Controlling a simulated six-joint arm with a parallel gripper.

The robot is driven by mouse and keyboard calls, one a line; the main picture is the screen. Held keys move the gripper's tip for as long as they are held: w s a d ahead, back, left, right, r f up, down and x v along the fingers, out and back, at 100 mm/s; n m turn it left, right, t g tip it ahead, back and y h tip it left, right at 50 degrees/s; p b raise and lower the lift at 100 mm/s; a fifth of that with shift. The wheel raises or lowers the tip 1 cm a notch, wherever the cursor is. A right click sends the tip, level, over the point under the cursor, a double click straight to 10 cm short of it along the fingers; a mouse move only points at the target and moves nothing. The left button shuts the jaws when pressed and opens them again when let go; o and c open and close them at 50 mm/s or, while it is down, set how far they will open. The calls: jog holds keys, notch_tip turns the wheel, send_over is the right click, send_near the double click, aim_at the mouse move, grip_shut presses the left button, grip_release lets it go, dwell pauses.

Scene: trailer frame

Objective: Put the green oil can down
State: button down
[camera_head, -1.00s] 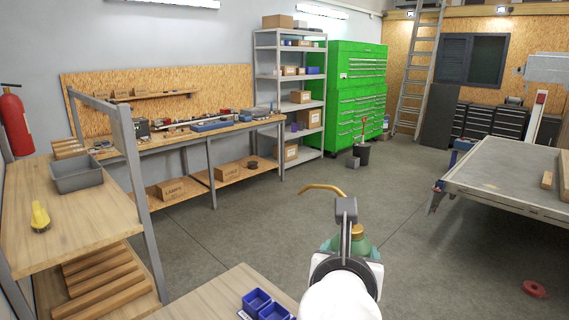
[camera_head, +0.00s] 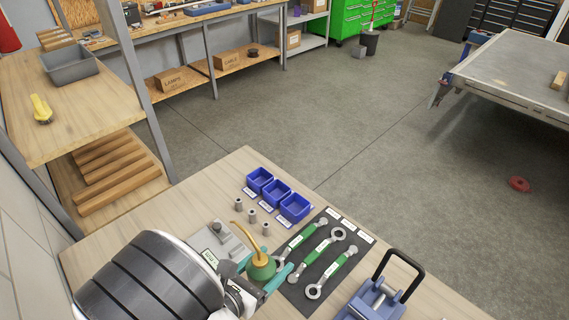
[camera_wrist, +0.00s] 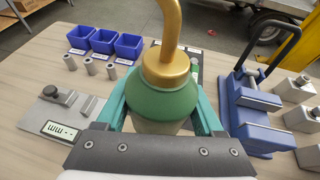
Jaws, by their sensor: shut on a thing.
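The green oil can (camera_head: 261,267) has a brass collar and a long curved brass spout. My gripper (camera_head: 262,277) is shut on its green body, with one teal finger on each side. The can is over the wooden bench top (camera_head: 160,208). Its base is mostly hidden, so I cannot tell whether it touches the bench.
Bare wood shows at the far left.

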aim_at(271, 313)
jog(key=s+f, duration=0.3)
jog(key=s, duration=0.1)
jog(key=shift+a+f, duration=0.15)
jog(key=shift+f, duration=0.2)
jog(key=f, duration=0.8)
jog(key=shift+s+f, duration=0.25)
grip_release()
jog(key=v, duration=0.7)
jog(key=shift+c, duration=0.6)
jog(key=shift+s+a+r, duration=0.1)
jog(key=shift+s, duration=0.1)
jog(key=shift+c, duration=0.7)
